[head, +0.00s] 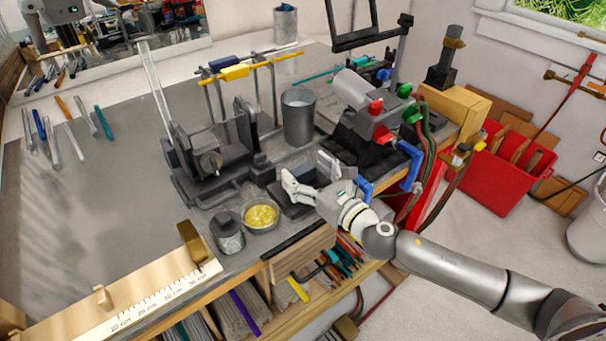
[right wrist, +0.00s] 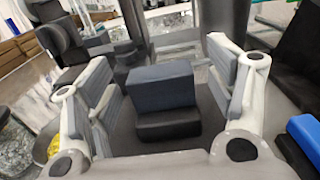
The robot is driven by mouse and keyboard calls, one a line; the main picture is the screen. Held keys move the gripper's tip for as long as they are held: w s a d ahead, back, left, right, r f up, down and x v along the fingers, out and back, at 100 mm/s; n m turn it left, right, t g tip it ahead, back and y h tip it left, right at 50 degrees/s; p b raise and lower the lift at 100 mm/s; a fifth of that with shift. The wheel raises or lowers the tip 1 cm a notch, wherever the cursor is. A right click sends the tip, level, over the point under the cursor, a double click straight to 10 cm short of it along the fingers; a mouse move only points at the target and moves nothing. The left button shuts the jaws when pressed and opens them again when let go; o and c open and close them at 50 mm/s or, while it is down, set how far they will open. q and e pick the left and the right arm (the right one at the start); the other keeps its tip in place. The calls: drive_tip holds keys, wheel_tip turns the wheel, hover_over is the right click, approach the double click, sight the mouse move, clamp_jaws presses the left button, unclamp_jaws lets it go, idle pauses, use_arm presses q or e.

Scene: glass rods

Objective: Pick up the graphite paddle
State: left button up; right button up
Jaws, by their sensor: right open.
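A dark grey block with a flat slab-like top and a black lower part (right wrist: 162,88) stands between the fingers of my right gripper (right wrist: 160,75) in the right wrist view; it looks like the graphite paddle, though I cannot be sure. In the head view a dark block (head: 291,208) shows just below my right gripper (head: 306,178), partly hidden by its fingers. The right gripper is open, one finger on each side of the block, with visible gaps. I cannot tell how deep the fingers reach. My left gripper is not in view.
A dish of yellow material (head: 261,216) and a glass jar (head: 228,232) stand left of the gripper. A grey metal cup (head: 299,116) stands behind it. A torch burner (head: 362,95) with hoses is at the right. A wooden ruler (head: 150,300) lies along the front edge.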

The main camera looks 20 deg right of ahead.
drive_tip(key=shift+x, duration=0.8)
drive_tip(key=shift+s, duration=0.1)
drive_tip(key=shift+c, duration=0.3)
drive_tip(key=c, duration=1.2)
